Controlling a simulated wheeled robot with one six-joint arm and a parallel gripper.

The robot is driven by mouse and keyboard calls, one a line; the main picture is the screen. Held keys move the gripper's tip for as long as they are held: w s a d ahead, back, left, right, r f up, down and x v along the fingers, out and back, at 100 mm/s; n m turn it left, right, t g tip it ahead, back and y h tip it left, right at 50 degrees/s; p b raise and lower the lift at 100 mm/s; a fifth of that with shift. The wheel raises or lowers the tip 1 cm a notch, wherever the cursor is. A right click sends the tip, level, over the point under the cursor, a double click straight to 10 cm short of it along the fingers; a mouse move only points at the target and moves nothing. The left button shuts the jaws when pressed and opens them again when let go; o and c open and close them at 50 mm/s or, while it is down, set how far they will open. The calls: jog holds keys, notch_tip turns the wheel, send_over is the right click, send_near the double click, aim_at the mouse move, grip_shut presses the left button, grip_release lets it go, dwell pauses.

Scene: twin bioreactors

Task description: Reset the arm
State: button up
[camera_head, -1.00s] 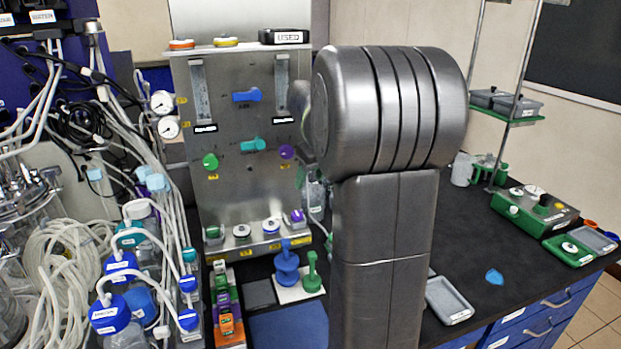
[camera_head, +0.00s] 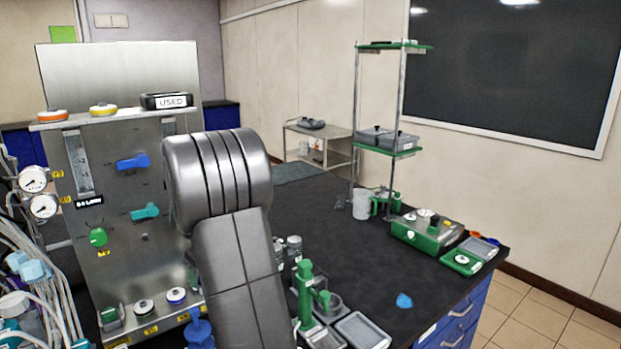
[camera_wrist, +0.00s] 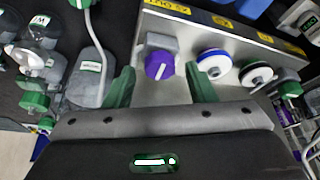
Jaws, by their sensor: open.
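My gripper (camera_wrist: 161,87) shows in the wrist view with its two green fingers apart and nothing held between them. A purple knob (camera_wrist: 160,66) on the steel panel (camera_wrist: 160,25) shows beyond the gap between the fingers; the distance to it is unclear. In the head view my grey arm (camera_head: 225,200) stands bent in front of the panel's right side. My gripper is hidden there behind the arm.
The steel panel (camera_head: 115,185) carries a blue handle (camera_head: 132,162) and a teal handle (camera_head: 145,212). Tubing and gauges (camera_head: 35,180) crowd the left. Bottles (camera_wrist: 90,75) stand beside the panel. A green-and-grey device (camera_head: 428,232) sits on the dark bench (camera_head: 340,250), whose middle is mostly clear.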

jog(key=shift+a+f, duration=0.1)
jog(key=shift+f, duration=0.15)
jog(key=shift+r, duration=0.1)
